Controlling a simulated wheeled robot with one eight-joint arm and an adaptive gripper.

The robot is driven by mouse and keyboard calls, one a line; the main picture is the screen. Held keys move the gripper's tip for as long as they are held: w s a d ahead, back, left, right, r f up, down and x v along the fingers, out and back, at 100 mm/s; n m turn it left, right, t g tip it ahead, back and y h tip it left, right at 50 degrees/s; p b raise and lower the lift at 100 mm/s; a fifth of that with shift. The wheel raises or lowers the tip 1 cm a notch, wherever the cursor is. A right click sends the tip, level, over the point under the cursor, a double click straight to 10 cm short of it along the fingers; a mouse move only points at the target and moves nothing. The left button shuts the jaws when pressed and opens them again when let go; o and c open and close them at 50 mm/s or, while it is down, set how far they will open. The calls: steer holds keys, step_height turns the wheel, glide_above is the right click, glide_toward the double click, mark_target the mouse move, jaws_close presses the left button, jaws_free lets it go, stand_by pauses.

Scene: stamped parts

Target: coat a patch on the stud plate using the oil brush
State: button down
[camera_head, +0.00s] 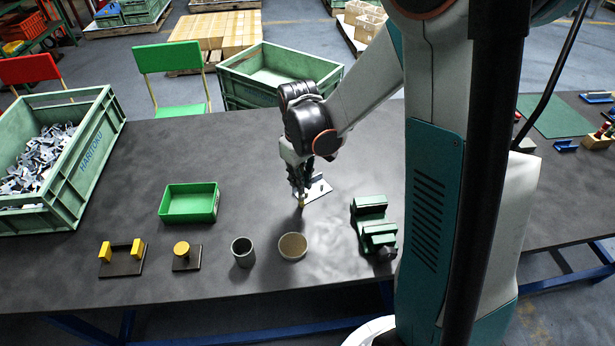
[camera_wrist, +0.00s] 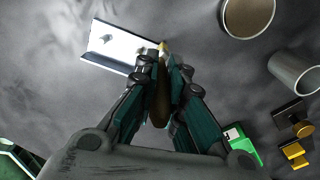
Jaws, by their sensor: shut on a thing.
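My gripper (camera_head: 301,182) is shut on the oil brush (camera_head: 301,202), which points down with its pale tip lowest. In the wrist view the brush (camera_wrist: 162,101) lies between the fingers (camera_wrist: 160,78), and its tip is at the right end of the stud plate (camera_wrist: 115,46). A round dish with a brownish inside (camera_head: 292,246) stands nearer the front.
A grey cup (camera_head: 243,252) stands left of the dish. A green tray (camera_head: 189,203), yellow-topped fixtures (camera_head: 187,257) and a green vise-like block (camera_head: 375,228) stand around. A crate of metal parts (camera_head: 88,160) is at the left. Bare table (camera_head: 130,205) lies between.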

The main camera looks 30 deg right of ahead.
steer(key=a, duration=0.3)
steer(key=shift+a, duration=0.4)
steer(key=shift+r, duration=0.15)
steer(key=shift+r+p, duration=2.15)
steer(key=shift+r, duration=0.75)
step_height(320, 180, up, 3)
steer(key=shift+p, duration=1.1)
